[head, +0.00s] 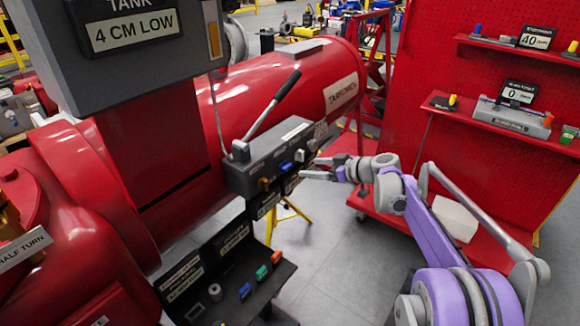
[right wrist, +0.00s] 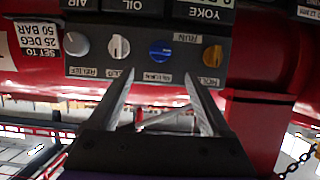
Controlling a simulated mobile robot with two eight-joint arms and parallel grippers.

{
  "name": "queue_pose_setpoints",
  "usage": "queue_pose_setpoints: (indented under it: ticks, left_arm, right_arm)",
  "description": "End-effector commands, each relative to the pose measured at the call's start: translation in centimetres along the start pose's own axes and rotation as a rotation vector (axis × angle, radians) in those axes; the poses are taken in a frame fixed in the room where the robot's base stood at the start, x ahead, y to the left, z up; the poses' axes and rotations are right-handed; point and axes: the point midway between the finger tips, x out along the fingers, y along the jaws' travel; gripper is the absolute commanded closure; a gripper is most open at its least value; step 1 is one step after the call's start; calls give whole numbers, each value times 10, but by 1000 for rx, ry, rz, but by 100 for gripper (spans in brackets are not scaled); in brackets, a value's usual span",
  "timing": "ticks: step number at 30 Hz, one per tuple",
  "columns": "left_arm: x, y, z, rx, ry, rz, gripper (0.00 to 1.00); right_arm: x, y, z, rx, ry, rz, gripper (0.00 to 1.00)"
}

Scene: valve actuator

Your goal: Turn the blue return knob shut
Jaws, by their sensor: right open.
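The blue knob (head: 286,166) is on the front of a grey control box on the red tank, between an orange knob (head: 264,184) and a white knob (head: 299,155). The right wrist view shows the blue knob (right wrist: 161,50) upside down, with its pointer bar lying about level across the picture. My right gripper (head: 314,168) is in front of the box, its fingers apart and empty. In the right wrist view the right gripper's tips (right wrist: 159,74) lie on either side of the blue knob's line, short of the panel. My left gripper is not in view.
A grey knob (right wrist: 77,43) sits at the panel's end. Below stands a dark tray (head: 262,298) with coloured pieces. A red pegboard (head: 480,110) with shelves is at right.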

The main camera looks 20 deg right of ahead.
Motion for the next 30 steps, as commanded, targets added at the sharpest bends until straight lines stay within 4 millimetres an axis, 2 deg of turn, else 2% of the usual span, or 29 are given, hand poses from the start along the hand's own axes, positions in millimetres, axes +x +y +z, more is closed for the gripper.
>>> queue_pose_setpoints:
  ticks: [6, 12, 18, 26, 30]
  left_arm:
    - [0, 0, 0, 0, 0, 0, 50]
    - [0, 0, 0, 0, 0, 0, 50]
    - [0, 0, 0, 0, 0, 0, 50]
    - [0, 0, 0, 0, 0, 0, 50]
    - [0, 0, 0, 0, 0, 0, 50]
  right_arm:
    - [44, -1, 0, -1, 0, -3, 18]
    - [74, -1, 0, 0, -1, -2, 18]
    - [86, -1, 0, 0, -1, -1, 18]
    - [87, -1, 0, 0, -2, 0, 18]
    - [87, -1, 0, 1, -1, -1, 43]
